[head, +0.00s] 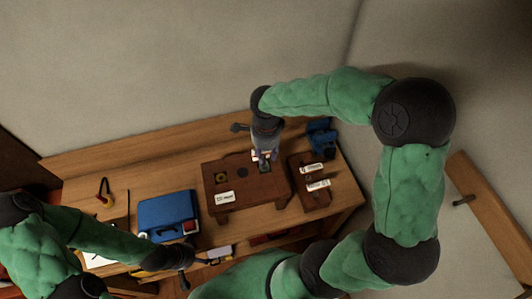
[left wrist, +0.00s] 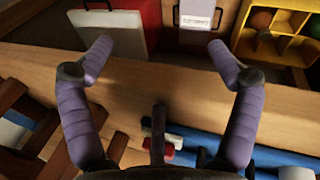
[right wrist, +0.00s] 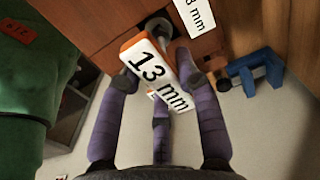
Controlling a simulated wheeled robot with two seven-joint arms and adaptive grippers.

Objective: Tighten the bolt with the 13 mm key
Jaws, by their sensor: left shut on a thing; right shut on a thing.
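The 13 mm key (right wrist: 155,75) carries a white label with orange edges. My right gripper (right wrist: 152,78), also in the head view (head: 264,155), is shut on it. The key's grey end lies at a round metal part, probably the bolt (right wrist: 157,27), on the wooden block (head: 215,177); I cannot tell whether it fits around it. My left gripper (left wrist: 160,50) is at the bench's front edge (left wrist: 180,95), also low in the head view (head: 183,256). Its fingers stand wide apart around that edge; the contact is hidden.
A smaller wooden holder (head: 310,201) with two labelled pieces stands right of the block. A blue case (head: 165,208) stands to its left, a blue vise-like object (head: 321,135) behind. A yellow compartment box (left wrist: 243,45) shows in the left wrist view. The bench's left back is mostly clear.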

